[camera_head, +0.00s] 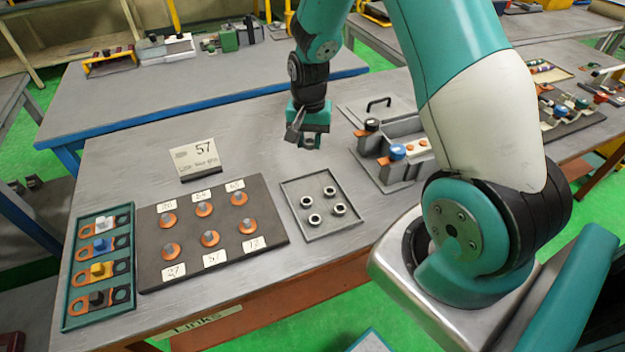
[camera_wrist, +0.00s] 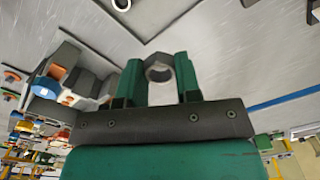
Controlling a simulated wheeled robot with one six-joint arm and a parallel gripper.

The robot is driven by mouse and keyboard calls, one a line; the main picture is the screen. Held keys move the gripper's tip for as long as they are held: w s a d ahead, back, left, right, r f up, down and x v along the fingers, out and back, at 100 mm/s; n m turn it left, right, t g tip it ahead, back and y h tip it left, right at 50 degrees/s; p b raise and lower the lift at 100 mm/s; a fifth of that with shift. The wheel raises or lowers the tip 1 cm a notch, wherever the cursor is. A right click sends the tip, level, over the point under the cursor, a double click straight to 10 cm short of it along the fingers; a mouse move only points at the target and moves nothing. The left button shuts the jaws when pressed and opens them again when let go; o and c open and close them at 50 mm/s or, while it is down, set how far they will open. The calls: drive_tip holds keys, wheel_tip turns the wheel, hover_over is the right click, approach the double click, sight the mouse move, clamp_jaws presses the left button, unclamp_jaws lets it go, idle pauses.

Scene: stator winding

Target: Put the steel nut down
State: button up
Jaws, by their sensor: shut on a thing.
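My gripper (camera_head: 309,140) is above the bench behind the nut tray (camera_head: 283,200). In the wrist view, its green fingers (camera_wrist: 159,78) are shut on a steel nut (camera_wrist: 159,68), held between the fingertips. In the head view, the held nut is too small to make out clearly. Several steel nuts (camera_head: 329,191) stand in the shallow grey tray. A dark board (camera_head: 187,235) left of the tray carries several orange terminals with studs and number labels.
A green rack (camera_head: 70,270) with coloured-top links is at the left. A grey fixture with a blue knob (camera_head: 397,152) stands right of the tray. Bare bench lies between the sign and my gripper.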

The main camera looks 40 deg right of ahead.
sight(310, 185)
wheel_tip(310, 185, down, 14)
drive_tip(key=p, duration=0.2)
drive_tip(key=shift+r+p, duration=0.15)
drive_tip(key=shift+p, duration=0.25)
drive_tip(key=o, duration=0.6)
drive_tip(key=shift+o, duration=0.2)
